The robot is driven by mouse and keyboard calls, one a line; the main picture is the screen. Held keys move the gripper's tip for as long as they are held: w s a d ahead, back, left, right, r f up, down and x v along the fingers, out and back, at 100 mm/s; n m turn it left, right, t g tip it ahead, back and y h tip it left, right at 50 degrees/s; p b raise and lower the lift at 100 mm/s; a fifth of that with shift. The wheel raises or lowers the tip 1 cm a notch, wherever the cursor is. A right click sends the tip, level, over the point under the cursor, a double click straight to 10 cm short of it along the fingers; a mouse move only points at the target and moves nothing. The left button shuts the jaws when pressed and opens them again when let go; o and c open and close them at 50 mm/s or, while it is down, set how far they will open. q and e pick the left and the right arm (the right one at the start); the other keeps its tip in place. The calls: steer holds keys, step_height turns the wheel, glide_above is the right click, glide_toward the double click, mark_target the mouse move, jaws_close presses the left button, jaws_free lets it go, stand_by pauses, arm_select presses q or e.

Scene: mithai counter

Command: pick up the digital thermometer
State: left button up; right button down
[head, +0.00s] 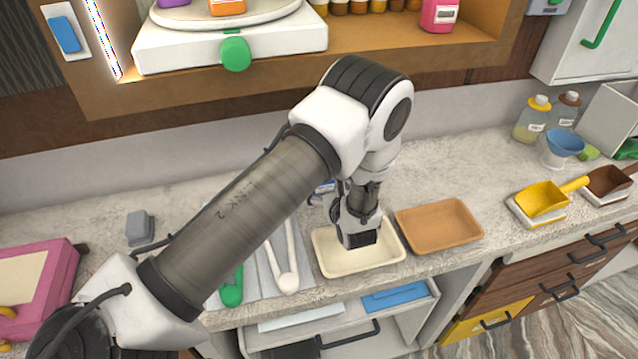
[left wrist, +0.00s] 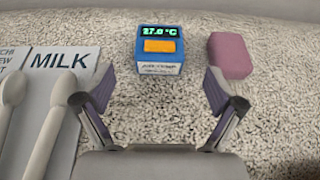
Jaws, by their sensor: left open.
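The digital thermometer (left wrist: 160,48) is a small blue box with a lit green display reading 27.0 °C and an orange panel. It stands upright on the speckled counter in the left wrist view. In the head view only a small blue part (head: 325,187) shows behind my arm, probably the same box. My left gripper (left wrist: 158,92) is open and empty, with its two fingers apart and the thermometer ahead, between and beyond the fingertips. In the head view my left gripper (head: 357,225) appears over the cream tray. My right gripper is not in view.
A pink block (left wrist: 229,55) lies just right of the thermometer. White spoon-like tools (left wrist: 55,125) lie on a mat marked MILK at the left. A cream tray (head: 330,268) and an orange-brown tray (head: 438,248) sit near the counter's front edge. A drawer (head: 418,290) below stands open.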

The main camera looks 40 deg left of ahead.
arm_select(q)
steer(key=shift+w+a+f, duration=0.2)
steer(key=shift+a+f, duration=0.05)
steer(key=p+x, duration=0.1)
steer(key=x, duration=0.1)
steer(key=p+x, duration=0.1)
steer(key=x, duration=0.1)
steer(key=p+x, duration=0.2)
steer(key=x, duration=0.1)
steer(key=shift+w+a+r, duration=0.1)
steer(key=shift+a+r, duration=0.15)
steer(key=shift+r, duration=0.05)
steer(key=shift+w+a+f, duration=0.1)
steer(key=shift+f, duration=0.1)
steer(key=shift+r, duration=0.1)
steer(key=c, duration=1.3)
